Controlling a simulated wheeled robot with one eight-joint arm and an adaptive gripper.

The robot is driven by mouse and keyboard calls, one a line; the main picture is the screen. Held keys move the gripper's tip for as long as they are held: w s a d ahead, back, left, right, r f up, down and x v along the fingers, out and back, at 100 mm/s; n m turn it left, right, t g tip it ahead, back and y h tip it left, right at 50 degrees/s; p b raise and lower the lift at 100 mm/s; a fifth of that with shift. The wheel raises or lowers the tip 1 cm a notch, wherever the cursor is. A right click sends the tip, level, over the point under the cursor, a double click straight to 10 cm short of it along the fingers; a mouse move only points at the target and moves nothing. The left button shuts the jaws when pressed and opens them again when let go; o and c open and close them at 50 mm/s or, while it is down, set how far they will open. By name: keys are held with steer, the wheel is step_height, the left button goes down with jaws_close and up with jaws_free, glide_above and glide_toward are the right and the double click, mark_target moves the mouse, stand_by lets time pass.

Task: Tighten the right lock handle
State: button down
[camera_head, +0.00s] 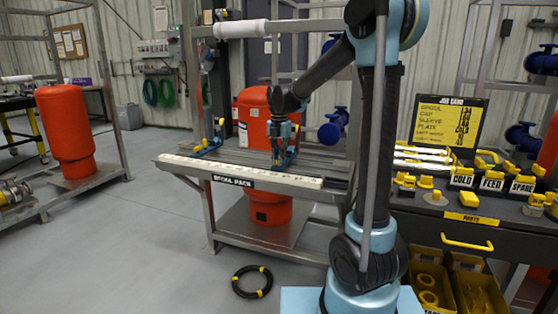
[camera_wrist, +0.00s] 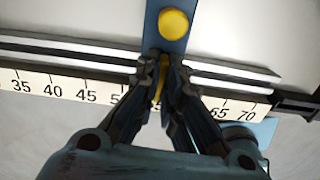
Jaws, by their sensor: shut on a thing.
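My gripper (camera_head: 283,148) is over the rack at the right blue clamp, mostly hiding that clamp in the head view. In the wrist view my gripper (camera_wrist: 163,75) is shut on the narrow yellow lock handle (camera_wrist: 159,92), which shows between the two dark fingers. The blue clamp bracket (camera_wrist: 166,42) with a round yellow knob (camera_wrist: 173,22) lies just beyond the fingertips. The left blue clamp (camera_head: 211,142) with yellow parts stands apart, farther left on the rack. How tight the right handle is cannot be told.
The spool rack (camera_head: 180,162) carries a number scale (camera_wrist: 60,88) along its front edge. A red tank (camera_head: 256,112) stands behind it. A parts bench (camera_head: 415,203) with yellow-capped pieces is on the right. A black hose coil (camera_head: 252,281) lies on the open floor.

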steer(key=shift+s+n, duration=0.1)
steer(key=shift+n, duration=0.2)
steer(key=c, duration=1.7)
jaws_free()
steer(key=shift+r, duration=3.55)
steer(key=m, duration=0.4)
steer(key=shift+r, duration=0.25)
steer(key=shift+r+m, duration=0.1)
steer(key=shift+m, duration=1.3)
